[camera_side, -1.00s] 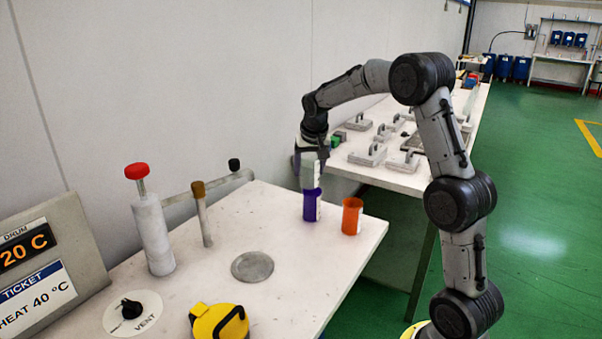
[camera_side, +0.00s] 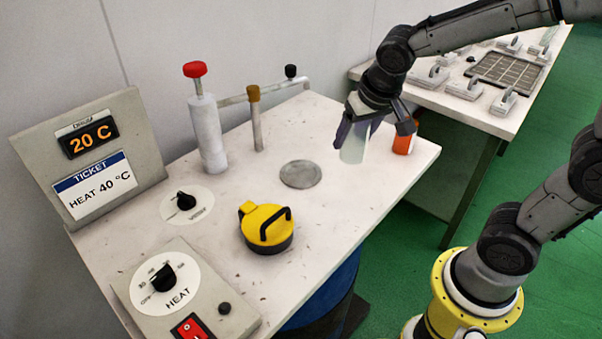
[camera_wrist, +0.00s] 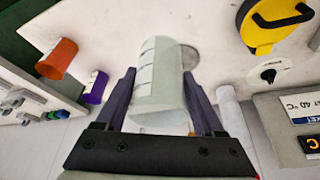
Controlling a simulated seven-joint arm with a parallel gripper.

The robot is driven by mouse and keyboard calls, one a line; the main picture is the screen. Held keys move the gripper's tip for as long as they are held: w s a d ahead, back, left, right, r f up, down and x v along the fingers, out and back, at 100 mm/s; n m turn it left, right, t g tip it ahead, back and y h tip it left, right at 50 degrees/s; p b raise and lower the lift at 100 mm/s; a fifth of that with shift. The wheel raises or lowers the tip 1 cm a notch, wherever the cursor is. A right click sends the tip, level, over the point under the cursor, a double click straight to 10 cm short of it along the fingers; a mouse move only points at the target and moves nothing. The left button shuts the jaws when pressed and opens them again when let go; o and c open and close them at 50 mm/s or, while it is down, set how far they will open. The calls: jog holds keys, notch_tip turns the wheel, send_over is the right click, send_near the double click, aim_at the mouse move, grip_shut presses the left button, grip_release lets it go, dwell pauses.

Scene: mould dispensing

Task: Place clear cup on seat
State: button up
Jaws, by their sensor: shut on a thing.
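The clear cup (camera_side: 354,146) is pale, translucent and upright between my gripper's fingers. My gripper (camera_side: 361,136) is shut on it, above the bench and right of the seat. The cup with its marking lines fills the middle of the wrist view (camera_wrist: 158,85), with a dark finger on each side of it. The seat (camera_side: 300,174) is a round grey metal disc on the bench, bare on top. In the wrist view the seat (camera_wrist: 190,55) shows partly behind the cup.
An orange cup (camera_side: 403,143) stands behind the gripper at the right; a purple cup (camera_wrist: 96,88) shows in the wrist view. A white red-topped cylinder (camera_side: 207,135), a post (camera_side: 256,125) and a yellow lidded pot (camera_side: 266,227) stand around the seat. Bench is clear between seat and cup.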

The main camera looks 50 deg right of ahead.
jog(key=shift+w+a+r, duration=0.1)
jog(key=shift+a+r, duration=0.1)
jog(key=shift+a, duration=0.2)
jog(key=w+f, duration=0.3)
jog(key=w, duration=0.1)
jog(key=w+f, duration=0.3)
jog(key=w, duration=0.2)
jog(key=w+f, duration=0.3)
jog(key=w, duration=0.1)
jog(key=shift+w+d+f, duration=0.25)
jog(key=shift+w+f, duration=0.05)
jog(key=shift+f, duration=0.05)
jog(key=shift+w+f, duration=0.15)
jog(key=shift+f, duration=1.45)
jog(key=shift+f, duration=0.2)
jog(key=o, duration=1.3)
